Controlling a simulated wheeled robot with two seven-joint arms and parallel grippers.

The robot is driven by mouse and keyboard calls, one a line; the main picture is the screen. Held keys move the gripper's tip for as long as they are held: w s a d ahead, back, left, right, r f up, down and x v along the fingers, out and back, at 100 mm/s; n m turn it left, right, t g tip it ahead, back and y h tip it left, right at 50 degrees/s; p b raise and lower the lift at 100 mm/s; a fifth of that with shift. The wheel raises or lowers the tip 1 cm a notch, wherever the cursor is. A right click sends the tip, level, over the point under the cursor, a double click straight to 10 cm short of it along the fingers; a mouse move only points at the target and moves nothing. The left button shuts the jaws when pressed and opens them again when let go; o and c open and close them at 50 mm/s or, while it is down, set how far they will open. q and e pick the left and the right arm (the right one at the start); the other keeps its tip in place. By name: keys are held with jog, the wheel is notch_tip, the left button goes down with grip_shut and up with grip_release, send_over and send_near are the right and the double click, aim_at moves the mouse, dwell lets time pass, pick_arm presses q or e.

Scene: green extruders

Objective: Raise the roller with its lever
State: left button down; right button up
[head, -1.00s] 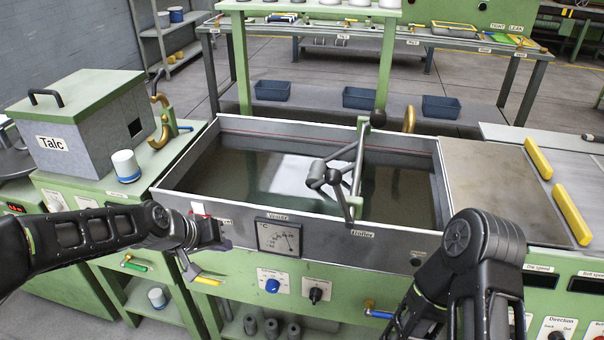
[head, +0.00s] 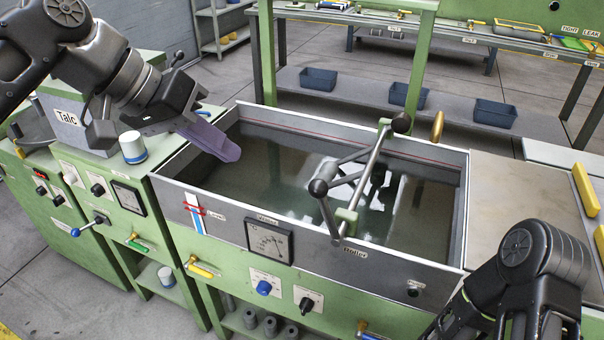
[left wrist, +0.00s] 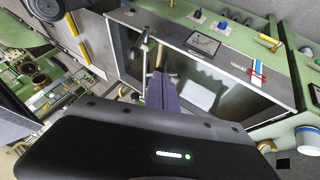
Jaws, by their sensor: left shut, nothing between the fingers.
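The roller frame (head: 366,175) is a grey bar spanning the water tank (head: 215,222) from back to front, held in green brackets. Its lever has a dark ball knob (head: 318,188) near the front wall, above the "Roller" label (head: 356,253). Another dark ball (head: 401,122) sits at the back end. My left gripper (head: 226,153) has purple fingers, shut and empty, above the tank's left end and well left of the lever. Its fingers also show in the left wrist view (left wrist: 162,92). Only links of my right arm show; its gripper is out of view.
A gauge (head: 270,243) and a red level marker (head: 195,210) are on the tank's front wall. A white-and-blue jar (head: 133,147) and the Talc box (head: 70,130) stand left. Yellow bars (head: 586,190) lie at right. Blue bins (head: 318,79) are behind.

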pick_arm(q)
jog(key=shift+d+f, duration=0.1)
jog(key=w+d+f, duration=0.2)
jog(key=d+f, duration=0.5)
jog(key=d, duration=0.2)
jog(key=shift+w+d+f, duration=0.15)
jog(key=shift+w, duration=0.2)
dwell(0.3)
